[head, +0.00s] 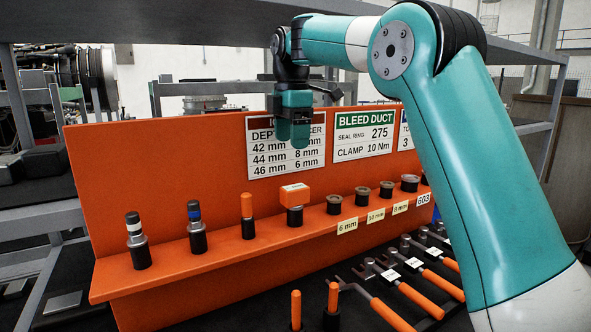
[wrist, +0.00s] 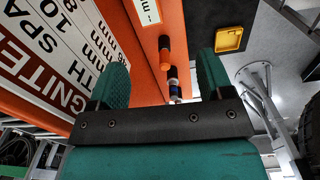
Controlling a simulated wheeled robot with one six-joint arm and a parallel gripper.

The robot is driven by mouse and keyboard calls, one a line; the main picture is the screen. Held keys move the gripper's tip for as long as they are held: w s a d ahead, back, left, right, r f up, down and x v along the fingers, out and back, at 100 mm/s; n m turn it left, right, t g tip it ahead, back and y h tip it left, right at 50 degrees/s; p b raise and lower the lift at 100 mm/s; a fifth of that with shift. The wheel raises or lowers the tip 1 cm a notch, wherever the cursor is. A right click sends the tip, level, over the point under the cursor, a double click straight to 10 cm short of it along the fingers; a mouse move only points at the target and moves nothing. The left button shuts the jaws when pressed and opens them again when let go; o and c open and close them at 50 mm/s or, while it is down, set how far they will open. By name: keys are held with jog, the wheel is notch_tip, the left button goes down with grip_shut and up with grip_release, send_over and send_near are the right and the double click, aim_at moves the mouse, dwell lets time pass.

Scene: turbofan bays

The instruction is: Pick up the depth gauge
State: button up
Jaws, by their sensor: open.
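No part is labelled as the depth gauge, so I cannot tell for certain which one it is. An orange-handled tool (head: 247,206) stands upright in a black holder on the orange shelf. To its right, an orange block with a pale label (head: 295,195) sits on another black holder. My gripper (head: 293,135) hangs above the shelf in front of the sign board, apart from the parts. In the wrist view its fingers (wrist: 162,70) are spread and empty.
A white-banded part (head: 136,240) and a blue-banded part (head: 196,228) stand at the shelf's left. Several spacers, including one by the 6 mm tag (head: 334,204), stand right. The orange back panel (head: 170,160) rises behind. Orange-handled wrenches (head: 415,297) lie below the shelf.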

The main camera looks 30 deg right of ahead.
jog(key=d+r, duration=0.1)
jog(key=r, duration=0.1)
jog(key=p, duration=0.2)
send_near(295, 187)
jog(key=shift+n, duration=0.4)
notch_tip(295, 187, down, 7)
jog(key=shift+s+r, duration=0.1)
jog(key=shift+s, duration=0.05)
jog(key=shift+f+p, duration=1.15)
jog(key=shift+f, duration=1.65)
jog(key=shift+w, duration=0.25)
jog(key=c, duration=1.1)
